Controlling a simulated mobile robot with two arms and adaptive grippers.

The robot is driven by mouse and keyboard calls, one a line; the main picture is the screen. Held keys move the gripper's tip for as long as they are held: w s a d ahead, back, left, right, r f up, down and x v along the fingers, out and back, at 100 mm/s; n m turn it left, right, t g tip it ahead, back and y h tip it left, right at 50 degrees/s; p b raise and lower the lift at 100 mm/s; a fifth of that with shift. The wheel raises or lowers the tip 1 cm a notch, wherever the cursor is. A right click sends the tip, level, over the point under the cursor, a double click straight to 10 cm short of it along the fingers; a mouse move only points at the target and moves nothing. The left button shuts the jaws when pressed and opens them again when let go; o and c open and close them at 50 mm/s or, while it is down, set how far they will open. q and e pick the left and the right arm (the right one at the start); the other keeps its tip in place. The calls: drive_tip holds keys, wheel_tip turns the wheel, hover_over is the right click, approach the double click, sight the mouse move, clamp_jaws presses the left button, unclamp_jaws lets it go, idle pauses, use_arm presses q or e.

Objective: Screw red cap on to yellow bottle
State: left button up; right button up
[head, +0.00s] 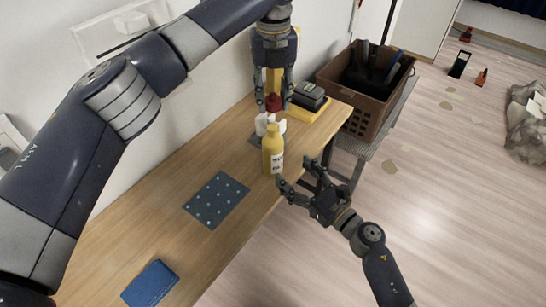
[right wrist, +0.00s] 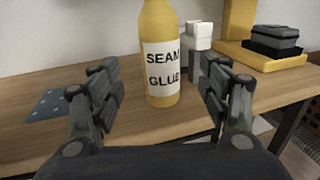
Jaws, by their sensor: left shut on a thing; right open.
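The yellow bottle (head: 272,156) stands upright on the wooden table near its right edge. In the right wrist view the bottle (right wrist: 161,72) carries a white label reading "SEAM GLUE", and its top is cut off. My left gripper (head: 273,106) is shut on the red cap (head: 273,101), above and behind the bottle, apart from it. My right gripper (head: 296,176) is open beside the bottle, off the table edge. In the right wrist view the bottle appears between its spread fingers (right wrist: 163,88), without contact visible.
White bottles (head: 265,124) stand close behind the yellow bottle. A black-and-yellow item (head: 310,97) lies at the table's far end. A dark dotted mat (head: 217,200) and a blue book (head: 150,284) lie nearer. A brown crate (head: 361,86) stands beyond the table.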

sight(279, 159)
drive_tip(key=x, duration=0.9)
drive_tip(key=shift+w+a, duration=0.25)
drive_tip(key=shift+w, duration=0.05)
use_arm(q)
drive_tip(key=shift+f, duration=0.1)
use_arm(e)
drive_tip(key=c, duration=1.6)
use_arm(q)
drive_tip(key=shift+w+f, duration=0.1)
drive_tip(key=shift+f, duration=2.3)
use_arm(e)
drive_tip(key=shift+c, duration=0.2)
